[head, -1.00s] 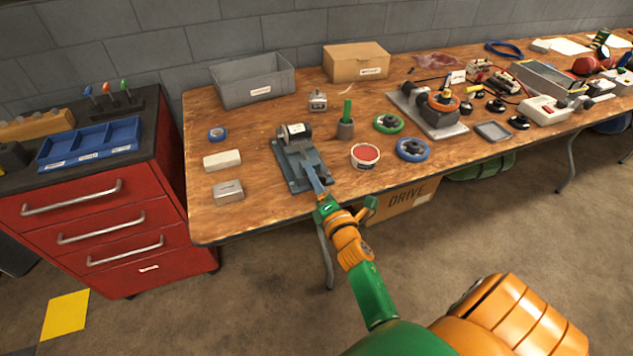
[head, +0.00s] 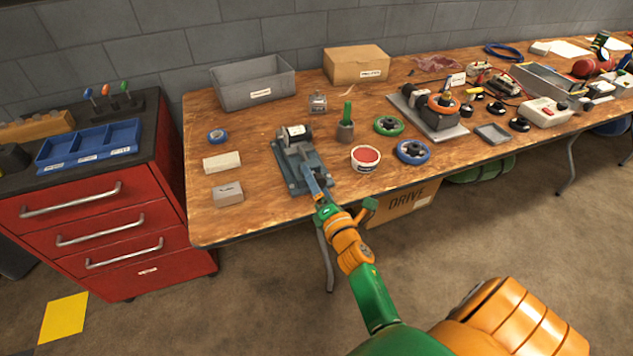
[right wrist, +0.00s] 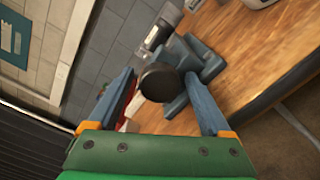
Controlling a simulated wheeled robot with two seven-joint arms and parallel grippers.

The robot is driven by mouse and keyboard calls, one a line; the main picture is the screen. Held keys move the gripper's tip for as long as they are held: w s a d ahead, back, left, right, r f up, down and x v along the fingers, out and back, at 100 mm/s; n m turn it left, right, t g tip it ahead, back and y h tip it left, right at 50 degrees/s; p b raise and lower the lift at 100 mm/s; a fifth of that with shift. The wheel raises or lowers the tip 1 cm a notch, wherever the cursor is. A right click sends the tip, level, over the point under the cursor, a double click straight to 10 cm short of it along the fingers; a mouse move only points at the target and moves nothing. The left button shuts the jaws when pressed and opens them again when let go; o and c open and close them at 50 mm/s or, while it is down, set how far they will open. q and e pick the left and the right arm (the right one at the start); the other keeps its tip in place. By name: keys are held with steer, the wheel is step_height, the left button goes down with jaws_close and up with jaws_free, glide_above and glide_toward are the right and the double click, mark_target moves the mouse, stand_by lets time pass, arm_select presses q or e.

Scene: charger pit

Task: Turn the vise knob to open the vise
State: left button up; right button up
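The blue-grey vise (head: 288,174) is near the front left part of the wooden table, with a grey, white-labelled part at its far end. Its round black knob (right wrist: 160,82) faces the camera in the right wrist view. My right gripper (head: 317,184) is at the vise's near end, over the table's front edge. In the right wrist view, my right gripper (right wrist: 158,78) has its two blue fingers apart, one on each side of the knob. A gap seems to show beside each fingertip; contact is not clear. My left gripper is not in view.
A red-topped tin (head: 365,157) and a blue handwheel (head: 412,151) stand to the right of the vise. A white block (head: 222,161) and a grey block (head: 228,194) lie to its left. A grey bin (head: 252,88) stands behind.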

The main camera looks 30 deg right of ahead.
steer(key=v, duration=0.7)
stand_by(0.3)
